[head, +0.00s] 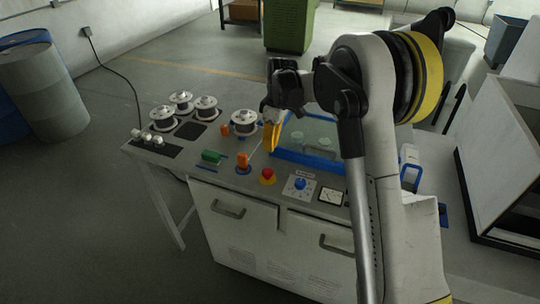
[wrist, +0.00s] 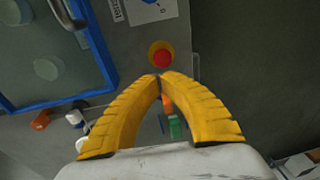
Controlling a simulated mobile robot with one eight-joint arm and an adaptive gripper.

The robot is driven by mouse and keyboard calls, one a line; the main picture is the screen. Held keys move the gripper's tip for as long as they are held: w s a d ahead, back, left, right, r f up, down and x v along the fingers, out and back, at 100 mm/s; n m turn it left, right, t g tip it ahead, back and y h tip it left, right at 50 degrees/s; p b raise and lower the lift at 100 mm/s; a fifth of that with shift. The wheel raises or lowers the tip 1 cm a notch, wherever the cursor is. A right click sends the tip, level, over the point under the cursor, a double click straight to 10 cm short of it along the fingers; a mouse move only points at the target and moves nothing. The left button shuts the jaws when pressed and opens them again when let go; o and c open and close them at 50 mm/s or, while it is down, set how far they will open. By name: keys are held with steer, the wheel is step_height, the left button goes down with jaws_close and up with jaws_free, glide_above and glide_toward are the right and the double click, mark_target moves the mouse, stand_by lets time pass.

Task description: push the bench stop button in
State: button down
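The red stop button (head: 268,173) sits on a round yellow base at the front of the grey bench panel, left of a blue knob. In the wrist view the button (wrist: 162,57) is just beyond my fingertips, and its red top is uncovered. It appears to stand out from its base, but I cannot tell how far. My gripper (head: 272,148) is above the bench, behind the button in the head view. In the wrist view the yellow fingers of my gripper (wrist: 161,75) meet at their tips, with nothing held between them.
A blue-framed window (head: 310,161) lies right of my gripper. An orange part (head: 243,161) and a green block (head: 211,157) stand left of the button. A dial (head: 300,186) and meter (head: 331,196) lie right. Several spools (head: 181,102) stand at the back left.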

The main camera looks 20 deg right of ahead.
steer(key=shift+d+r+p, duration=0.15)
steer(key=shift+r, duration=0.9)
steer(key=shift+d+r+p, duration=0.15)
steer(key=shift+r, duration=0.85)
